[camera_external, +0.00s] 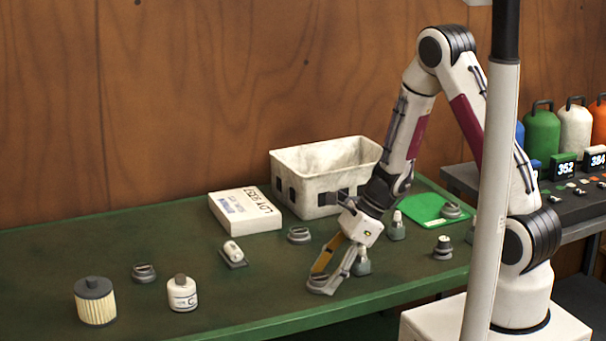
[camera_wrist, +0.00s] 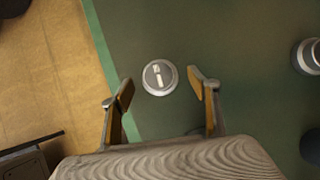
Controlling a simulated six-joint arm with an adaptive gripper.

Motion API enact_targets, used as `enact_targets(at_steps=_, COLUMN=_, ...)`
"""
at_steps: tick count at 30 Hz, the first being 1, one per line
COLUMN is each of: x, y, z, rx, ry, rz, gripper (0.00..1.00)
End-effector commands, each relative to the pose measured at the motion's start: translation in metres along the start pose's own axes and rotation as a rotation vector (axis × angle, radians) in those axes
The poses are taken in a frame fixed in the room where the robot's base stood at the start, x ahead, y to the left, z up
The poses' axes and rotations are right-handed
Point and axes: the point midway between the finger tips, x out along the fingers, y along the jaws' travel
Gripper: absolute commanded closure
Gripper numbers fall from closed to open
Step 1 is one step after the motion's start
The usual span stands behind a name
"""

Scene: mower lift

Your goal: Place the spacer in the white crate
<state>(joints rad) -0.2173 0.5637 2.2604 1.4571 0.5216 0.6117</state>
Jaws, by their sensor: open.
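A small round grey piece with a pale slot-like mark, apparently the spacer (camera_wrist: 160,77), lies on the green table in the wrist view. It is centred just ahead of my fingertips, with a gap on both sides. My gripper (camera_wrist: 160,92) is open and empty. In the external view my gripper (camera_external: 326,272) points down near the table's front edge, and its fingers largely cover the piece there. The white crate (camera_external: 312,187) stands upright at the back of the table, behind my gripper, with its top open.
A white box (camera_external: 245,210) lies left of the crate and a green mat (camera_external: 425,207) right of it. A filter (camera_external: 95,302), a white bottle (camera_external: 182,293) and several small grey parts are spread about. The table's front edge (camera_wrist: 100,50) is close to my left finger.

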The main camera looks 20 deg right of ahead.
Motion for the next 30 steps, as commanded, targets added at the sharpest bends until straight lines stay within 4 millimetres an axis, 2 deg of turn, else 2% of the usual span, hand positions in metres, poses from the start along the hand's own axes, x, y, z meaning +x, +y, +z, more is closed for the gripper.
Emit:
enact_targets(at_steps=18, x=0.0045, y=0.0, z=0.0001, rx=0.0, ry=0.0, rz=0.0, gripper=0.39)
enact_targets(at_steps=19, x=0.0045, y=0.0, z=0.0001, rx=0.0, ry=0.0, rz=0.0, gripper=0.42)
enact_targets(at_steps=24, x=0.0044, y=0.0, z=0.0001, rx=0.0, ry=0.0, rz=0.0, gripper=0.85)
enact_targets(at_steps=30, x=0.0044, y=0.0, z=0.0003, rx=0.0, ry=0.0, rz=0.0, gripper=0.89)
